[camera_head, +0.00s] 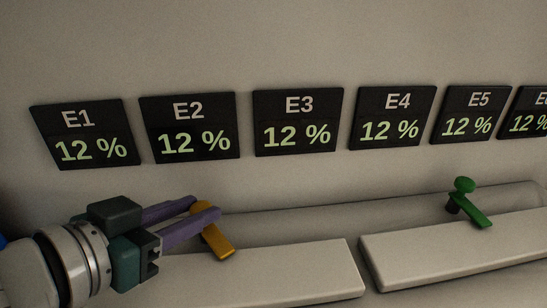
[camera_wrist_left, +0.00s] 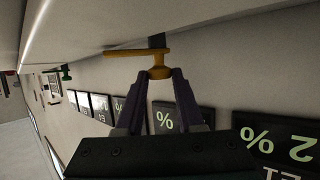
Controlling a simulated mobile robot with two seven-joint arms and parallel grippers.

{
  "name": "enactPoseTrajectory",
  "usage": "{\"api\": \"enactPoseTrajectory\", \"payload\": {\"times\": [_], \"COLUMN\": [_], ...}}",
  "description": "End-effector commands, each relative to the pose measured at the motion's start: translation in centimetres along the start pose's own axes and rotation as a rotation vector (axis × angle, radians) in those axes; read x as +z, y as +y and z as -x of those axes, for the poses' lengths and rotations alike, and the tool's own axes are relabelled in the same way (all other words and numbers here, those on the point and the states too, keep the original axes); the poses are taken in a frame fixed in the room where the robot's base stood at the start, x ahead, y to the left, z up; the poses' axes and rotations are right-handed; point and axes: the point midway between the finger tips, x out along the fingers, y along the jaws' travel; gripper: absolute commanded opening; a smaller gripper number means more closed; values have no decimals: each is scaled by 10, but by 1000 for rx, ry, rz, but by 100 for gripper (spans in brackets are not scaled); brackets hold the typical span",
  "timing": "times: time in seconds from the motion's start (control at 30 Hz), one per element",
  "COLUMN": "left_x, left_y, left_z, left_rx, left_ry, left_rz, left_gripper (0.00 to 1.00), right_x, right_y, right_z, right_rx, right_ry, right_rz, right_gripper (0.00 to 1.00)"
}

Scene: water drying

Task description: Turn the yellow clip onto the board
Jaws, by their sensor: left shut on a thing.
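The yellow clip (camera_head: 220,244) is an orange-yellow lever with a rounded knob. My left gripper (camera_head: 204,208) is shut on its knob, with the purple fingers on either side; this grip also shows in the left wrist view (camera_wrist_left: 162,76). The clip's flat arm (camera_wrist_left: 124,53) sticks out from the knob beside a dark post (camera_wrist_left: 157,40). In the head view its free end overlaps the back edge of the pale board (camera_head: 290,276). I cannot tell if it touches the board. My right gripper is not in view.
A green clip (camera_head: 474,212) stands to the right, its arm pointing toward a second pale board (camera_head: 460,250). A narrow gap parts the two boards. Several black displays, such as E3 (camera_head: 298,122), hang on the wall behind, reading 12 %.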

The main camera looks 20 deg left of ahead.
Motion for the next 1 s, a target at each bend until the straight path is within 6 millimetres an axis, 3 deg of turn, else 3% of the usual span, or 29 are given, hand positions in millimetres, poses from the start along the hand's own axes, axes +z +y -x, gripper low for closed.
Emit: {"api": "enactPoseTrajectory", "payload": {"times": [0.27,0.6,1.0], "left_x": [-2,-2,-1], "left_y": [-1,-7,-10], "left_z": [1,0,-3], "left_rx": [41,239,459], "left_ry": [0,0,3], "left_rz": [-19,-107,-196], "left_gripper": [0,0,0], "right_x": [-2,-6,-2], "right_y": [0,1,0], "right_z": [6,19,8], "right_rx": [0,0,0], "right_ry": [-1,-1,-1], "right_rz": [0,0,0], "right_gripper": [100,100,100]}}
